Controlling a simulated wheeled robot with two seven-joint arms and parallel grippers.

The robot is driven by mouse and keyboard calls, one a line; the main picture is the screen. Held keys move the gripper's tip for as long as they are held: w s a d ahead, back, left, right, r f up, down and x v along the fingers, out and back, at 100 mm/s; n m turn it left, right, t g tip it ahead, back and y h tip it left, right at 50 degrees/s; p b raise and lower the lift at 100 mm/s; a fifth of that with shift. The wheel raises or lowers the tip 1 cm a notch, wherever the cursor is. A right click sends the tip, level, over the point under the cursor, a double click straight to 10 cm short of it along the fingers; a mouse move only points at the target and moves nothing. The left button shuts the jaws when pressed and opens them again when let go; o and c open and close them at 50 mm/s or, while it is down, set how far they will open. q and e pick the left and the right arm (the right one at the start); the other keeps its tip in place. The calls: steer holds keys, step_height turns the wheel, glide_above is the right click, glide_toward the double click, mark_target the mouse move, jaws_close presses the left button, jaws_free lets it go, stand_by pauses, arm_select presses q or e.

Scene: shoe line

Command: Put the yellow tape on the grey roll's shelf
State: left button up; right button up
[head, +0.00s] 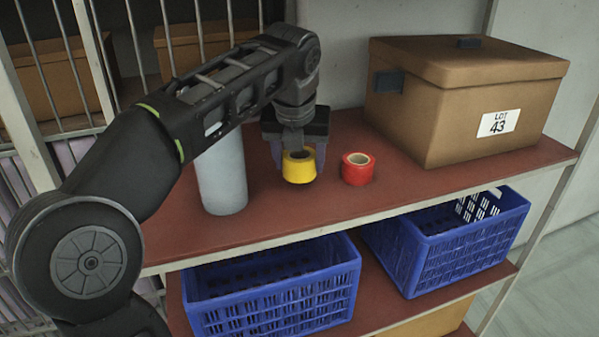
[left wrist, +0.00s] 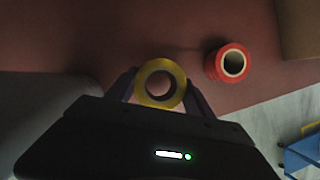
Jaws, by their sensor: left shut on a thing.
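The yellow tape (head: 299,166) is at the upper red-brown shelf (head: 300,208), between the fingers of my left gripper (head: 297,163). The gripper is shut on it from above, and the left wrist view shows the tape (left wrist: 148,96) between the two fingers. I cannot tell whether the tape touches the shelf. The grey roll (head: 221,178) stands upright on the same shelf, left of the tape, its upper part hidden behind my left arm. A red tape (head: 357,169) sits just right of the yellow one. My right gripper is not in view.
A brown lidded box (head: 460,110) labelled LOT 43 stands on the shelf's right. Blue crates (head: 275,290) (head: 445,240) are on the level below. A barred rack with boxes is at the left. The shelf front between roll and box is clear.

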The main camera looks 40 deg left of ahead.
mark_target(301, 186)
arm_select(q)
steer(key=shift+f, duration=0.1)
step_height(301, 186, down, 3)
steer(key=shift+r, duration=0.1)
steer(key=shift+f, duration=0.3)
steer(key=shift+f, duration=0.15)
steer(key=o, duration=1.4)
